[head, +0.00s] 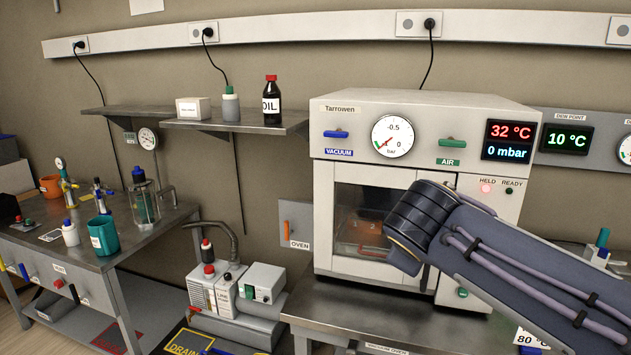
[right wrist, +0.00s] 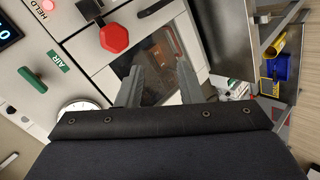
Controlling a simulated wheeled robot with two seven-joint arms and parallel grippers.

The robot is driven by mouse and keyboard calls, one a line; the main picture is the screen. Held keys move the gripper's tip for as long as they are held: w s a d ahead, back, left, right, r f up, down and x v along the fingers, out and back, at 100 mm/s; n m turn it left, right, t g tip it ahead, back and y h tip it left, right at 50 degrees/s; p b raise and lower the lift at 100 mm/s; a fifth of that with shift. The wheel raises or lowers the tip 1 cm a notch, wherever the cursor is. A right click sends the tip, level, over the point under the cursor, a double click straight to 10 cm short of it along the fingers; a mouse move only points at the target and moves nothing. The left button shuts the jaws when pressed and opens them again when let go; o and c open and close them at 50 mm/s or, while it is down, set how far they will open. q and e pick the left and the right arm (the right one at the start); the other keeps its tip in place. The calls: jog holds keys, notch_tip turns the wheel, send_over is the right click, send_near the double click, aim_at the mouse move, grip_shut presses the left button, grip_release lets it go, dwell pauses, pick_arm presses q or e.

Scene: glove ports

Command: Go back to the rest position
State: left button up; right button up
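My right arm (head: 500,245) reaches in from the right in the head view and ends in front of the vacuum oven (head: 420,105). In that view the arm hides its own gripper and the right part of the oven door (head: 365,215). In the right wrist view my right gripper (right wrist: 160,70) has its two fingers apart with nothing between them. The fingers are in front of the door window (right wrist: 152,62). A red hexagonal knob (right wrist: 113,38) shows beside the fingers, apart from them. My left gripper is not in view.
The oven reads 32 °C and 0 mbar, and its red HELD lamp (head: 485,188) is lit. A pump (head: 235,290) stands on the floor left of the oven bench (head: 345,320). A side table (head: 125,250) with flasks is at left. A shelf (head: 150,112) holds an oil bottle (head: 271,98).

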jog(key=s+d+f+m+g+y+p, duration=0.2)
jog(key=s+d+f+m+g+p, duration=0.15)
jog(key=s+d+f, duration=0.4)
jog(key=s+a+f+m+y+p, duration=0.1)
jog(key=s+a+f+m+y, duration=0.1)
jog(key=s, duration=0.8)
jog(key=s+a+f+m+y+p, duration=0.1)
jog(key=s+f+m, duration=0.4)
jog(key=s, duration=0.5)
jog(key=shift+a+m+g+y+p, duration=0.4)
jog(key=shift+m+y, duration=0.25)
jog(key=shift+y, duration=0.45)
